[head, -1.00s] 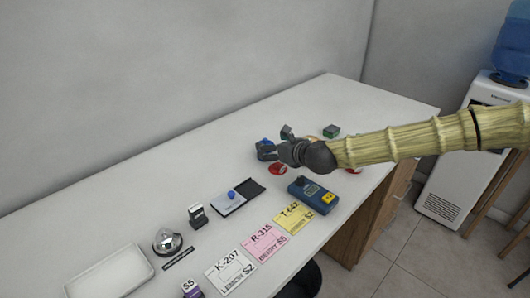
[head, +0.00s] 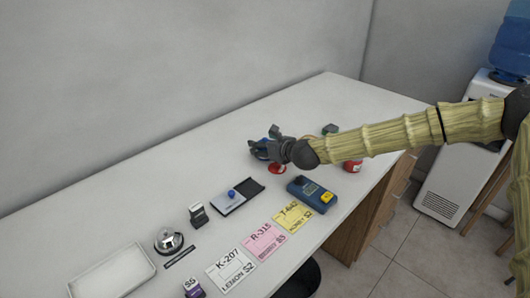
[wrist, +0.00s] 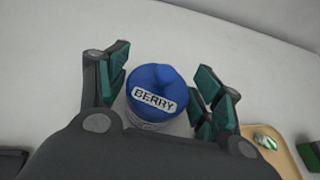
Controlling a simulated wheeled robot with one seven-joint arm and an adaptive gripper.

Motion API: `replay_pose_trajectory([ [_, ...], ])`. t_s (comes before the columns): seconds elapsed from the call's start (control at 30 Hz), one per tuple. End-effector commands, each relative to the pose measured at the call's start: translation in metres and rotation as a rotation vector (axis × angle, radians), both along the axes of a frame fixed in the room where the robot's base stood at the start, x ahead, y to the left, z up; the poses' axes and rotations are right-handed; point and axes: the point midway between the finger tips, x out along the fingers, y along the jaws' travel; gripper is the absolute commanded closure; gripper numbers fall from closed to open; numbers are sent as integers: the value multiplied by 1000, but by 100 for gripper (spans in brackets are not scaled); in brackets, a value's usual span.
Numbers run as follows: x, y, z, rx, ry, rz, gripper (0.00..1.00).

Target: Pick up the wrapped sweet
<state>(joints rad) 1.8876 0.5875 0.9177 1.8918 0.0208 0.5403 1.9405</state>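A small shiny green-and-white item (wrist: 266,141), seemingly the wrapped sweet, lies on a tan tray (wrist: 285,158) at the lower right of the wrist view. In the head view I cannot make it out; my arm covers that area. My gripper (head: 265,143) is low over the far part of the counter. In the wrist view its fingers (wrist: 160,88) stand apart on both sides of a jar with a blue lid marked BERRY (wrist: 153,98). I see gaps between the jar and the fingers. The sweet is to the right of the gripper, outside the fingers.
Red-topped jars (head: 277,168) (head: 352,166) stand near the gripper and beneath the arm. A green block (head: 330,129) is behind the arm. A blue device (head: 311,194), colored cards (head: 262,240), a bell (head: 168,240) and a white tray (head: 112,272) occupy the nearer counter.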

Motion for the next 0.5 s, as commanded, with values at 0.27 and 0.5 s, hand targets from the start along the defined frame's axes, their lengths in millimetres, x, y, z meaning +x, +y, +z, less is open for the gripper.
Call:
replay_pose_trajectory([
  [0.27, 0, 0, 1, 1, -1, 0, 77],
  [0.5, 0, 0, 3, 0, -1, 0, 77],
])
